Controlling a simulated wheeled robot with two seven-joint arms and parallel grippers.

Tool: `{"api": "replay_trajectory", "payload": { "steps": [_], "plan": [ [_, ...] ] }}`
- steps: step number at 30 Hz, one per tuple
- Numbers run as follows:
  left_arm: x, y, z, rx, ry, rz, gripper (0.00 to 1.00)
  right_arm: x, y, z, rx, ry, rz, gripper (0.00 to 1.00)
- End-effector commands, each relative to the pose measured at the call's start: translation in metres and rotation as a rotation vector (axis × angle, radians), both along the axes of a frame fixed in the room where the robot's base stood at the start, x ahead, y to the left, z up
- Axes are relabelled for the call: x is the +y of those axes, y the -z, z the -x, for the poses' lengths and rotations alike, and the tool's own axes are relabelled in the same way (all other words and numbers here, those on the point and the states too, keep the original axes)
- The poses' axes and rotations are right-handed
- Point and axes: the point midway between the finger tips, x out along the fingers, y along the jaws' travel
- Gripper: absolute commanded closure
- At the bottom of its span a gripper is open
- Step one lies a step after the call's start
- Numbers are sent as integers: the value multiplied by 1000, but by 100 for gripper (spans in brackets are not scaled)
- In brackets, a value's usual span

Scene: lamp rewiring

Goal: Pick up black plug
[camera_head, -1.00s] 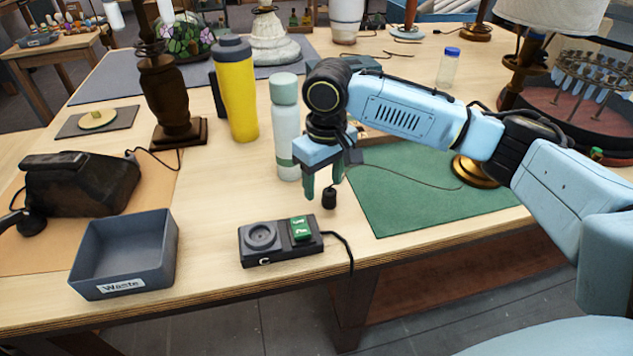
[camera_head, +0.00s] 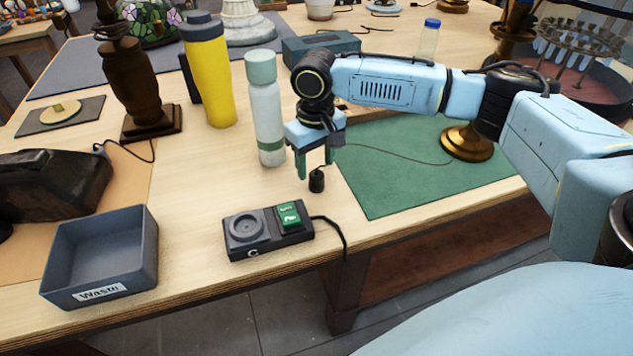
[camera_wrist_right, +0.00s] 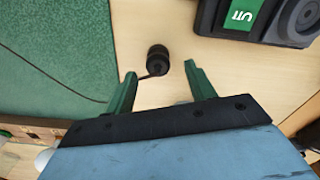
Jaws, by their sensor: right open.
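The black plug (camera_head: 316,182) rests on the wooden table, left of the green mat, with a thin dark cord running right across the mat. The right gripper (camera_wrist_right: 159,80) is open and holds nothing. My left gripper is not in the head view.
A black tester box (camera_head: 268,231) with a green switch sits near the front edge. A pale bottle (camera_head: 266,115) stands close behind the gripper. The waste bin (camera_head: 101,255) is at left, the green mat (camera_head: 400,185) and brass lamp base (camera_head: 466,144) at right.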

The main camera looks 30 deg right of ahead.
Motion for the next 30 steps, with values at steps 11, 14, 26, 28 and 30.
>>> {"api": "replay_trajectory", "payload": {
  "steps": [11,14,26,28,30],
  "plan": [
    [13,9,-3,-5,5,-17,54,-3,38,2,0,0,0,45],
    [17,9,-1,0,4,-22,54,-3,37,2,0,0,0,45],
    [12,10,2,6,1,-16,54,-3,37,2,1,0,0,91],
    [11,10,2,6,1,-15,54,-3,37,2,1,0,0,91],
    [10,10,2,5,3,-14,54,-3,37,2,1,0,0,92]
  ]
}}
